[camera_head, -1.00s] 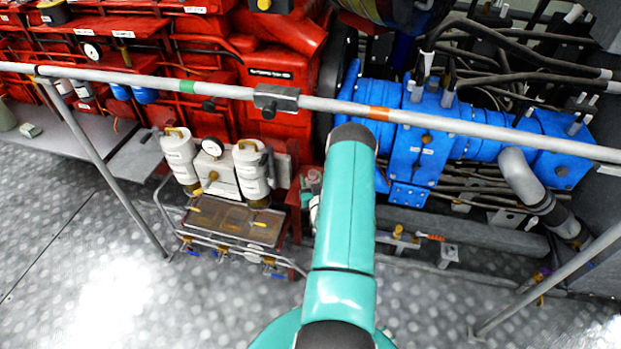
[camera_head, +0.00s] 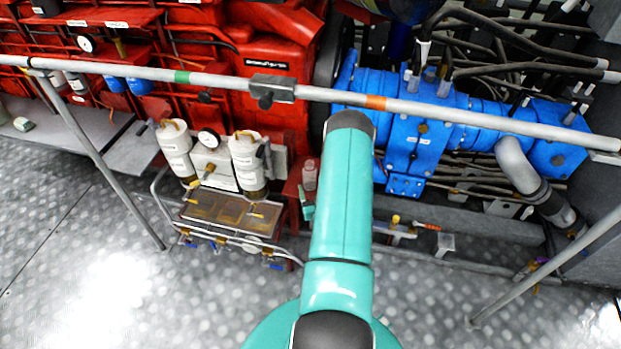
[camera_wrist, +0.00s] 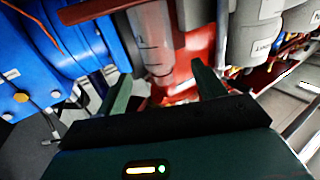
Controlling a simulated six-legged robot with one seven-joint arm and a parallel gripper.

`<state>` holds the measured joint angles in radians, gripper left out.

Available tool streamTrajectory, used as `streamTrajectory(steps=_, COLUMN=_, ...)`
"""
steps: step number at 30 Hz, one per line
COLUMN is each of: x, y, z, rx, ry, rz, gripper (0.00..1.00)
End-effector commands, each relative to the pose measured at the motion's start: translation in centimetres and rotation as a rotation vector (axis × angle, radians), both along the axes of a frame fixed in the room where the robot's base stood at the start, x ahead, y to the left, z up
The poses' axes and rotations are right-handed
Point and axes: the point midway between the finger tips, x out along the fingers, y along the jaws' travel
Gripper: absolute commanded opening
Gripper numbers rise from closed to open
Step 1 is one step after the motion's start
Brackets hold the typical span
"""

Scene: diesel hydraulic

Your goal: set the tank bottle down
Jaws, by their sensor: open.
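The tank bottle (camera_head: 309,176), small and translucent, stands roughly upright at the red engine's ledge in the head view, just left of my arm. In the wrist view the clear bottle (camera_wrist: 152,38) shows ahead, in line with the gap between my fingers. My gripper (camera_wrist: 160,73) is open, with one green finger on each side of that gap and nothing clamped. In the head view only a small teal part of my gripper (camera_head: 307,203) shows, just below the bottle; my arm hides the rest. I cannot tell exactly what the bottle's base rests on.
A grey handrail (camera_head: 330,95) crosses in front of the engine. The blue pump housing (camera_head: 415,140) is to the right. The metal floor (camera_head: 120,290) is clear.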

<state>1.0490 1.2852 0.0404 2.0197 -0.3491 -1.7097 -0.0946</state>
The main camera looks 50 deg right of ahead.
Motion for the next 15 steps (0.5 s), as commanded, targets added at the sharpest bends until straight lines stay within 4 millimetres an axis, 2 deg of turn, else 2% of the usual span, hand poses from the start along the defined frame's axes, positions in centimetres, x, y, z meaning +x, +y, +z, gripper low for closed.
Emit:
streamTrajectory(steps=4, x=-1.4, y=1.2, z=0.0, rx=0.001, ry=0.002, rz=0.000, gripper=0.69)
streamTrajectory(steps=6, x=-2.0, y=1.6, z=-0.2, rx=0.002, ry=0.001, rz=-0.001, gripper=0.73)
streamTrajectory(steps=11, x=-4.6, y=3.3, z=-1.5, rx=0.008, ry=-0.003, rz=-0.007, gripper=0.73)
streamTrajectory(steps=15, x=-4.0, y=3.0, z=-1.5, rx=0.001, ry=-0.008, rz=-0.003, gripper=0.73)
